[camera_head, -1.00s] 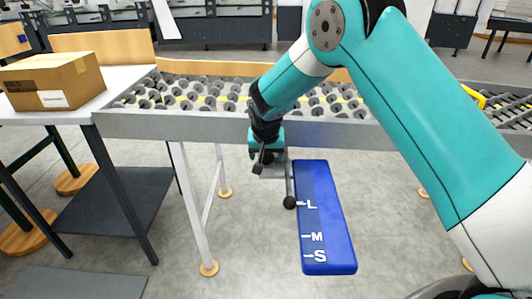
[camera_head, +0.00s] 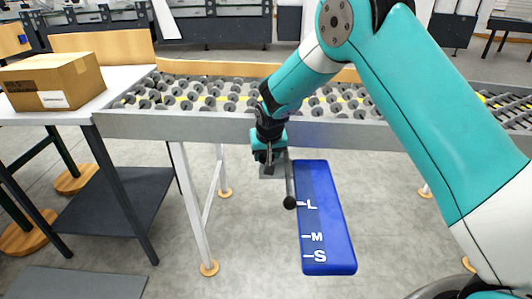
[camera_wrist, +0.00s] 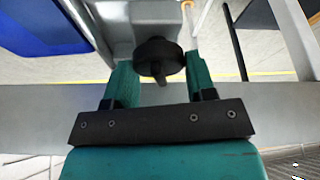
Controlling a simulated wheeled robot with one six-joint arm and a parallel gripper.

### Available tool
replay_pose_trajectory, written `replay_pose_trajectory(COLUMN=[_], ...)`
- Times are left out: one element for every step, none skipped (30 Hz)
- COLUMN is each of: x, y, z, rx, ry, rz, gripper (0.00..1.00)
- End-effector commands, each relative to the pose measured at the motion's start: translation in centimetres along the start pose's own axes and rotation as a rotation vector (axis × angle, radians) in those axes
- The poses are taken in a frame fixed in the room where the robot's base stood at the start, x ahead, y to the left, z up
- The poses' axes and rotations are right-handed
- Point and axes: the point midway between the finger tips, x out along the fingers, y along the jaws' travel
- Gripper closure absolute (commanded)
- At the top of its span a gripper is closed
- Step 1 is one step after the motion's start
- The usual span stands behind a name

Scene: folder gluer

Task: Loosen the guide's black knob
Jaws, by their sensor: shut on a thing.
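The guide's black knob (camera_wrist: 160,57) is round with a bar across its face and shows in the wrist view, in front of a grey bracket (camera_wrist: 124,30). My gripper (camera_wrist: 160,75) has its teal fingers on either side of the knob and is shut on it. In the head view my gripper (camera_head: 268,152) is at the front of the roller conveyor, and the knob is hidden there. The guide's blue panel (camera_head: 322,215), marked L, M and S, hangs to the right.
The roller conveyor's grey side rail (camera_head: 200,127) runs just behind my gripper. A table (camera_head: 20,112) with a cardboard box (camera_head: 55,80) stands at the left. The floor below the conveyor is mostly open, apart from its white legs (camera_head: 192,205).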

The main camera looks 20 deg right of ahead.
Motion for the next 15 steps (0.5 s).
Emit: replay_pose_trajectory(x=[-0.07, -0.08, -0.08, -0.08, -0.08, -0.08, -0.08, -0.07, -0.07, -0.07, -0.06, -0.05, -0.05, -0.05, -0.04], y=[0.11, 0.12, 0.12, 0.11, 0.10, 0.12, 0.13, 0.15, 0.11, 0.12, 0.12, 0.15, 0.13, 0.13, 0.10], z=[-0.05, -0.07, -0.08, -0.08, -0.07, -0.07, -0.07, -0.07, -0.07, -0.07, -0.07, -0.08, -0.08, -0.08, -0.09], rx=[-0.035, -0.060, -0.094, -0.121, -0.148, -0.183, -0.209, -0.235, -0.271, -0.297, -0.323, -0.358, -0.385, -0.411, -0.447], ry=[0.000, 0.001, 0.001, 0.001, 0.001, 0.001, 0.000, 0.000, 0.000, 0.000, 0.000, 0.001, 0.001, 0.001, 0.002], rz=[-0.015, -0.026, -0.040, -0.051, -0.063, -0.077, -0.088, -0.098, -0.114, -0.124, -0.136, -0.149, -0.161, -0.171, -0.187], gripper=[0.73, 0.73, 0.73, 0.73, 0.73, 0.73, 0.73, 0.73, 0.73, 0.73, 0.73, 0.73, 0.73, 0.73, 0.73])
